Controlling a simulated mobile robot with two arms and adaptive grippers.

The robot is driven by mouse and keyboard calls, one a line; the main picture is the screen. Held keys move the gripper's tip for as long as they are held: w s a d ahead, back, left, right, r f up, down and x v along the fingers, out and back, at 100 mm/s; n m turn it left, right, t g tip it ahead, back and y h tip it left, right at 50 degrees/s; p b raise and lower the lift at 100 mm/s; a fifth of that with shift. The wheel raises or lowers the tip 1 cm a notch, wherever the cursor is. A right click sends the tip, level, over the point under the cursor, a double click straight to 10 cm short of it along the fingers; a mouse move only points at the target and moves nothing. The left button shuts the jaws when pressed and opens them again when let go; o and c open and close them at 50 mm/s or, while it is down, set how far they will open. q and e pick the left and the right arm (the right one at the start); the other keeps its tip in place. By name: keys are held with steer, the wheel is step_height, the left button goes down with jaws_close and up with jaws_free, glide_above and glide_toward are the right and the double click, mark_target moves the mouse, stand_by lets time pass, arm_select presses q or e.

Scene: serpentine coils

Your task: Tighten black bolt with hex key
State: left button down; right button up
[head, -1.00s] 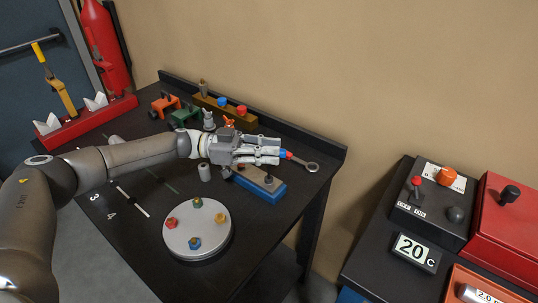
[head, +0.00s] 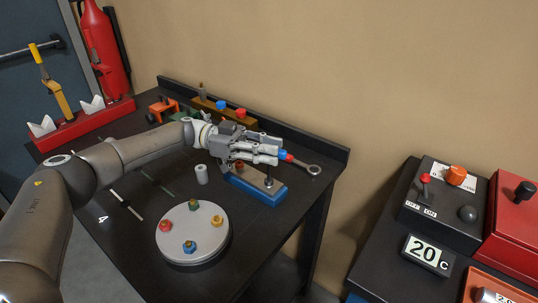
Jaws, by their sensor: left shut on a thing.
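My left gripper (head: 272,155) reaches over the table from the left and is shut on the hex key, which its fingers mostly hide. A blue piece (head: 282,154) shows at the fingertips; I cannot tell whether it belongs to the key. The black bolt (head: 268,182) stands on the right end of a blue block with a wooden top (head: 262,190), just below the fingers. A thin dark stem shows above it; whether the key sits in the bolt is unclear. A copper-coloured bolt (head: 239,167) is at the block's left end. My right gripper is out of view.
A ring wrench with a red part (head: 313,170) lies right of the fingers. A round plate (head: 190,248) with several coloured bolts stands in front, and a grey cylinder (head: 201,174) left of the block. A control box (head: 440,215) is on another table at right.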

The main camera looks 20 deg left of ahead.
arm_select(q)
steer(key=shift+r, duration=0.15)
stand_by(0.3)
steer(key=shift+r+p, duration=1.65)
steer(key=shift+p, duration=0.1)
stand_by(0.8)
stand_by(0.4)
